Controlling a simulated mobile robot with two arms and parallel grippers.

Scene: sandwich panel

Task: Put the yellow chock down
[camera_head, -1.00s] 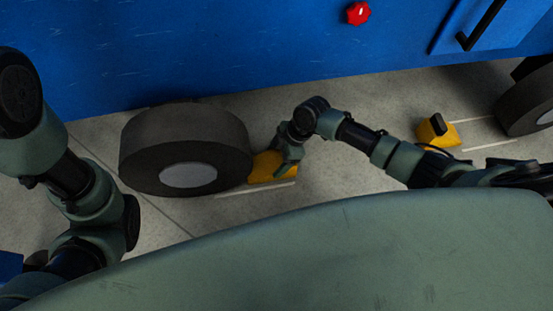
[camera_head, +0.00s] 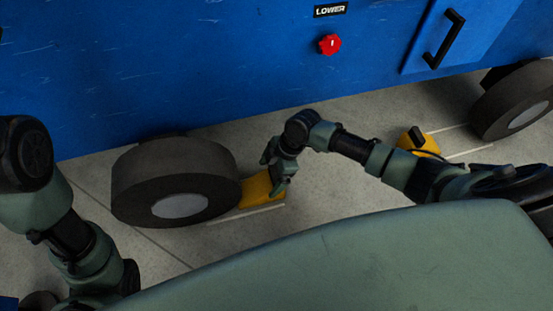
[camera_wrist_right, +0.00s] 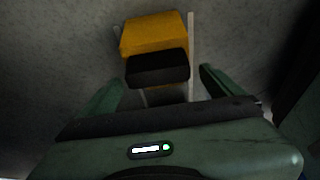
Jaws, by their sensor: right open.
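The yellow chock (camera_head: 257,190) lies on the floor close against the right side of the left wheel (camera_head: 160,175); whether they touch is hard to tell. My right gripper (camera_head: 277,180) is at the chock and hides part of it. In the right wrist view, the chock (camera_wrist_right: 153,33) with its black handle (camera_wrist_right: 158,68) lies ahead of the open fingers (camera_wrist_right: 160,86), with a gap between each finger and the handle. My left arm shows at the left, but I cannot make out its gripper.
A second yellow chock (camera_head: 420,143) with a black handle stands near the right wheel (camera_head: 512,103). The blue panel (camera_head: 200,75) rises behind, with a red knob (camera_head: 329,44) and a black handle (camera_head: 444,38). White lines mark the floor beside the chocks.

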